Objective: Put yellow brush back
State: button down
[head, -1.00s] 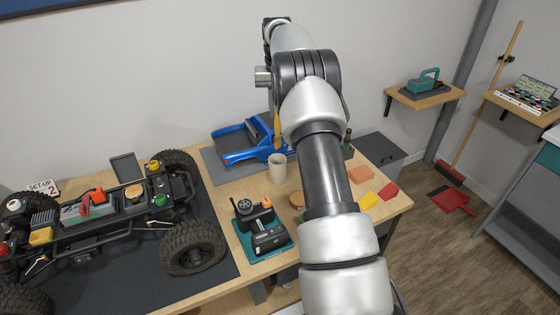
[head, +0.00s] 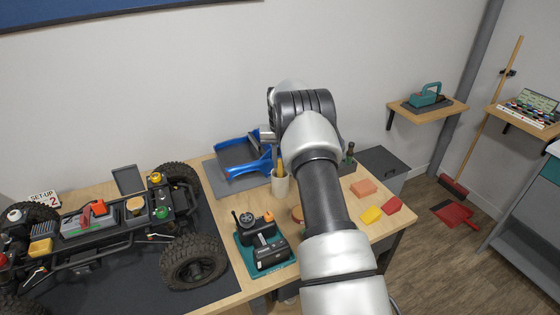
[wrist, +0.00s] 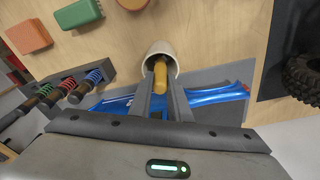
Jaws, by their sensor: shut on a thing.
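The yellow brush (wrist: 161,72) is between the two grey fingers of my gripper (wrist: 160,86), which is shut on it. In the wrist view its yellow end lies at the mouth of the cream cup (wrist: 157,47). In the head view the brush (head: 281,168) stands roughly upright with its lower part hidden in the cup (head: 280,187). Whether it touches the cup's bottom cannot be seen. My gripper is mostly hidden behind my arm in the head view.
The blue car body (head: 246,170) lies on a grey mat close behind the cup. A teal stand with a radio controller (head: 264,243) is in front. Upright drivers in a rack (wrist: 70,88) and sponges (head: 364,188) are nearby. The crawler chassis (head: 100,220) fills the left.

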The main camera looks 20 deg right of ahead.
jog(key=shift+f, duration=0.15)
jog(key=c, duration=1.7)
grip_release()
jog(key=shift+o, duration=0.2)
